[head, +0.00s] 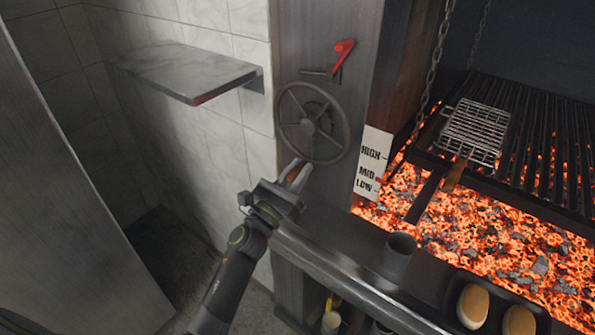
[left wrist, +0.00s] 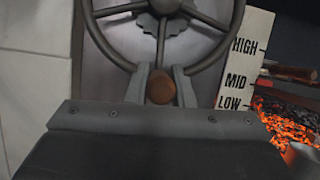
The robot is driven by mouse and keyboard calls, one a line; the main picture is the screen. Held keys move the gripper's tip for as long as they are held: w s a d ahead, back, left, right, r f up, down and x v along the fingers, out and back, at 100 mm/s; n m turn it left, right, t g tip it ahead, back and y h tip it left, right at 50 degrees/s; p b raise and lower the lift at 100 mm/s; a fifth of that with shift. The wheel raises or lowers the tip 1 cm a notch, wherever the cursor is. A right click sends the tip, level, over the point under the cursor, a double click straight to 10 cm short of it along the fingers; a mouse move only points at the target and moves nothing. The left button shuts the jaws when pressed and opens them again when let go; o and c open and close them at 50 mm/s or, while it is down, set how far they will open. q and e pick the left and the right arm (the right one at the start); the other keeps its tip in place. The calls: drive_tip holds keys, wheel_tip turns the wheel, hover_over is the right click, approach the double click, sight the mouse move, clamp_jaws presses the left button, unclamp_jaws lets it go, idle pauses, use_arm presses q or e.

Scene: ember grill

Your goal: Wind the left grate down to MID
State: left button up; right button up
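The dark hand wheel (head: 313,122) is mounted on the steel post left of the grill; its lower part also shows in the left wrist view (left wrist: 163,28). Its brown crank knob (left wrist: 160,88) is at the wheel's bottom. My left gripper (head: 294,173) has a finger on each side of the knob and looks shut on it. The scale plate (head: 372,163) reads HIGH, MID, LOW. A small red pointer (head: 381,180) is at its right edge, close to the MID mark. The left grate (head: 522,128) hangs above the coals. My right gripper is not in view.
A red lever (head: 343,48) is on the post above the wheel. A steel shelf (head: 190,70) juts from the tiled wall at left. A wire basket (head: 474,132) lies on the grate. Glowing coals (head: 480,235) lie below. A front ledge (head: 335,265) runs under the post.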

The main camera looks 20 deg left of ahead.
use_arm(q)
clamp_jaws()
drive_tip(key=n+y, duration=0.1)
drive_tip(key=d+n+p, duration=0.1)
drive_tip(key=n, duration=0.1)
drive_tip(key=d+n+y, duration=0.1)
drive_tip(key=shift+s+d+r+n+t+y, duration=0.15)
drive_tip(key=shift+s+r+n+t+y, duration=0.15)
drive_tip(key=shift+s, duration=0.1)
drive_tip(key=o, duration=0.8)
unclamp_jaws()
drive_tip(key=shift+d, duration=0.1)
drive_tip(key=shift+c, duration=0.2)
drive_tip(key=shift+s+f, duration=0.1)
